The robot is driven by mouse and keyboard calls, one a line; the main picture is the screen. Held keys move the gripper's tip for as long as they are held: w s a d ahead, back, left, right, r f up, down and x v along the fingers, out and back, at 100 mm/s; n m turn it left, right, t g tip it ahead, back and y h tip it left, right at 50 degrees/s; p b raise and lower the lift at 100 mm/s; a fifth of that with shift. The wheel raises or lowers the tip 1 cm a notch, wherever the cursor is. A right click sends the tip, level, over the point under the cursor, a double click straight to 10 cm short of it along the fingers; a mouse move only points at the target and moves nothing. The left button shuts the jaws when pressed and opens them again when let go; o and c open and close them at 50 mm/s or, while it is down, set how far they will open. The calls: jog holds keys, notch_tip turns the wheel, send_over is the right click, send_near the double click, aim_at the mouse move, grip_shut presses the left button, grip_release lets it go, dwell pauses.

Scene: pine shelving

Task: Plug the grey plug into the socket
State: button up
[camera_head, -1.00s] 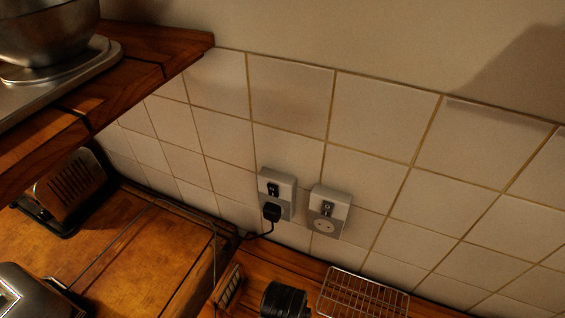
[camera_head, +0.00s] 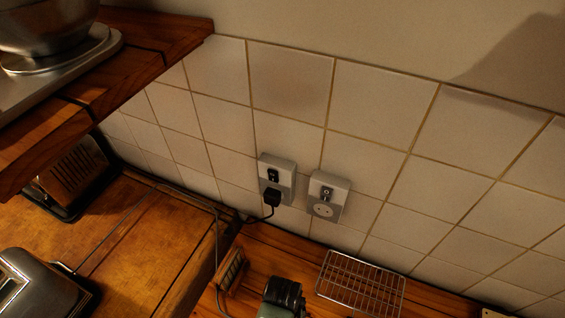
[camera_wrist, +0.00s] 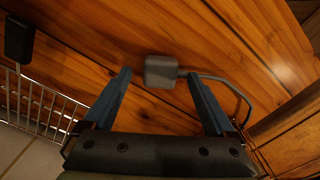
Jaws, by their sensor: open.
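The grey plug (camera_wrist: 160,72) lies on a wooden surface in the wrist view, its grey cable running off to the right. My gripper (camera_wrist: 159,77) is open, its two blue fingers on either side of the plug. I cannot tell whether they touch the plug or stay above it. In the head view, the right wall socket (camera_head: 323,210) has an empty round face with a switch above it. The left wall socket (camera_head: 276,172) holds a black plug (camera_head: 272,197).
A toaster (camera_head: 38,285) stands at lower left. A wooden shelf (camera_head: 150,47) juts out at upper left.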

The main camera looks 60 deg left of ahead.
jog(key=shift+f, duration=0.5)
jog(key=shift+c, duration=0.2)
jog(key=c, duration=1.3)
jog(key=shift+r, duration=0.1)
notch_tip(320, 180, up, 10)
jog(key=shift+f+b, duration=0.1)
jog(key=shift+b, duration=0.4)
